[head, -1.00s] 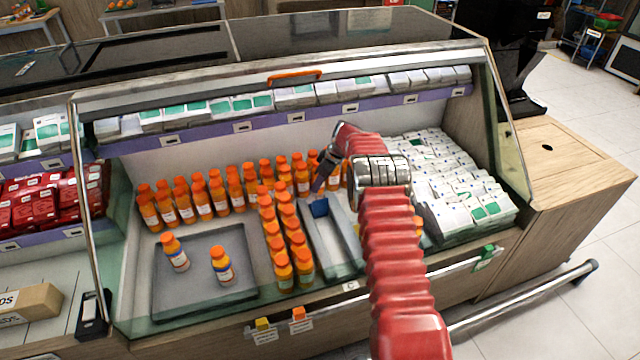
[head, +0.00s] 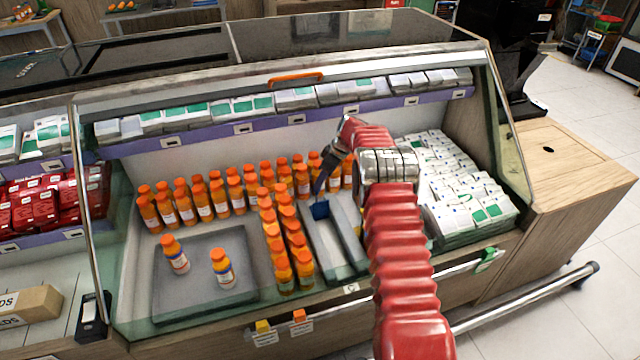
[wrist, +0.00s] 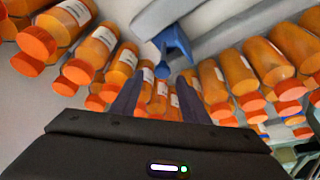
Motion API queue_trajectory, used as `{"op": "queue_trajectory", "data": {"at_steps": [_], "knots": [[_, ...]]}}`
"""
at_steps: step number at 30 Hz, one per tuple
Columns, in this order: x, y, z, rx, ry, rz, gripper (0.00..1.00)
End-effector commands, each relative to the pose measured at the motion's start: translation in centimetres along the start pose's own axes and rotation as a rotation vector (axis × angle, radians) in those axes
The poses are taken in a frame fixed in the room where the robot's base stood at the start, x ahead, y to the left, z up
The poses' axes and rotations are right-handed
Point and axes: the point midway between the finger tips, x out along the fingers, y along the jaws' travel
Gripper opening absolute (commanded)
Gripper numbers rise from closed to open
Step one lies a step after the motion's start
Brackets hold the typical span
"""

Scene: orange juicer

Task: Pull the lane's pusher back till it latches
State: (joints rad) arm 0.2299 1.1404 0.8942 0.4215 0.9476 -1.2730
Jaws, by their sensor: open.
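The lane's blue pusher (head: 320,210) sits in the empty grey lane (head: 329,245), just right of the double row of orange bottles. In the wrist view the blue pusher (wrist: 177,46) lies beyond my fingertips, with a prong-like lower end. My gripper (head: 319,190) hangs over the lane just above the pusher in the head view. In the wrist view my gripper (wrist: 155,78) shows two dark fingers spread apart with nothing held between them. I cannot tell whether a fingertip touches the pusher.
Orange-capped bottles (head: 285,240) stand close on the left and behind. A grey tray (head: 200,295) holds two bottles. White boxes (head: 465,190) are stacked at right. The case's top rail (head: 270,75) and shelf edge (head: 270,122) run above and behind the lane.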

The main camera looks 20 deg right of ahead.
Motion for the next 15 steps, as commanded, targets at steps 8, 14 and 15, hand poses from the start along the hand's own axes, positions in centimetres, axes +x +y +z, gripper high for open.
{"op": "queue_trajectory", "data": {"at_steps": [8, 14, 15], "knots": [[-4.6, 0.1, -0.1, -0.001, 0.001, 0.002, 0.42], [-8.0, 0.1, -0.1, -0.001, 0.001, 0.003, 0.42], [-8.5, 0.1, -0.1, -0.002, 0.001, 0.003, 0.42]]}}
